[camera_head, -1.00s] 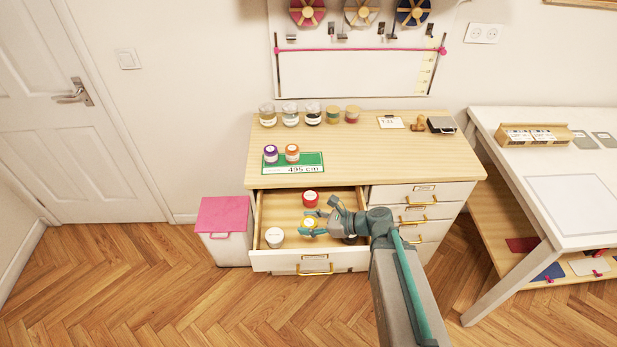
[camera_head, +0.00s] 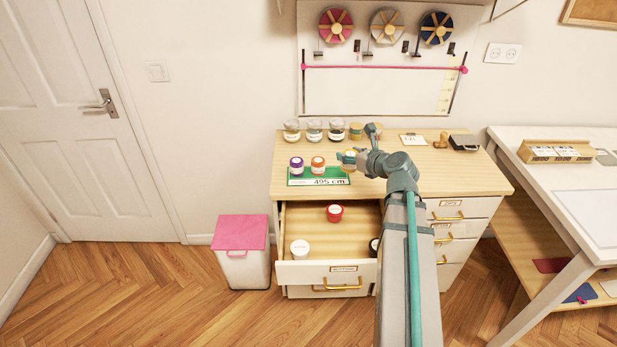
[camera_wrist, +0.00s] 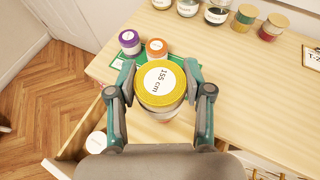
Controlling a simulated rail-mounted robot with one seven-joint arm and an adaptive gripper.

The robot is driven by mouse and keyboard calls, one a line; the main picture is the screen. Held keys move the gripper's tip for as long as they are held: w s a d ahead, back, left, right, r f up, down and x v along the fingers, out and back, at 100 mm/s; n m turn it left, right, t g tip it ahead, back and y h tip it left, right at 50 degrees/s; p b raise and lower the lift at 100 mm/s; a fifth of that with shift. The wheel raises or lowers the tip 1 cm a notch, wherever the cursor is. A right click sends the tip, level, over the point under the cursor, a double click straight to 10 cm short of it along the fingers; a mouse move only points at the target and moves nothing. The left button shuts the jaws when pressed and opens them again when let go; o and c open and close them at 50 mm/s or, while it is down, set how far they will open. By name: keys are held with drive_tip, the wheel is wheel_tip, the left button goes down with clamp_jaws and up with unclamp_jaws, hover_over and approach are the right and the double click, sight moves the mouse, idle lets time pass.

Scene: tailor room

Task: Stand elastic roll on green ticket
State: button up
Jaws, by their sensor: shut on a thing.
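The green ticket (camera_head: 338,171), marked 495 cm, lies on the left front of the dresser top (camera_head: 440,182). A purple-topped roll (camera_head: 296,164) and an orange-topped roll (camera_head: 318,164) stand side by side on its left part; both also show in the wrist view. My gripper (camera_wrist: 160,78) is shut on a yellow-topped roll (camera_wrist: 160,86) labelled 155 cm. The roll is upright between the fingers, near the ticket's right end. In the wrist view it hides much of the ticket. I cannot tell its exact height above the top.
The open drawer (camera_head: 313,272) below holds a red roll (camera_head: 334,213), a white roll (camera_head: 299,248) and a partly hidden dark one. Several jars (camera_head: 314,131) line the back of the dresser top. A card (camera_head: 413,139), a stamp and a dark box stand at the right.

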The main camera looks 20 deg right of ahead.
drive_tip(key=shift+w+m+h, duration=0.2)
drive_tip(key=shift+m+h, duration=0.1)
drive_tip(key=shift+h, duration=0.1)
drive_tip(key=shift+w+d, duration=0.1)
drive_tip(key=shift+d, duration=0.2)
drive_tip(key=w+d+f+p, duration=0.1)
drive_tip(key=w+f, duration=0.2)
drive_tip(key=w, duration=0.1)
drive_tip(key=w+f+p, duration=0.1)
drive_tip(key=w+f, duration=0.2)
drive_tip(key=w, duration=0.1)
drive_tip(key=w+d+f+p, duration=0.1)
drive_tip(key=w+f, duration=0.2)
drive_tip(key=w, duration=0.2)
drive_tip(key=shift+w+d+f, duration=0.1)
drive_tip(key=shift+d+f, duration=0.15)
drive_tip(key=shift+d, duration=0.05)
drive_tip(key=shift+w+f+p, duration=0.1)
drive_tip(key=shift+f+p, duration=0.65)
drive_tip(key=shift+f, duration=1.05)
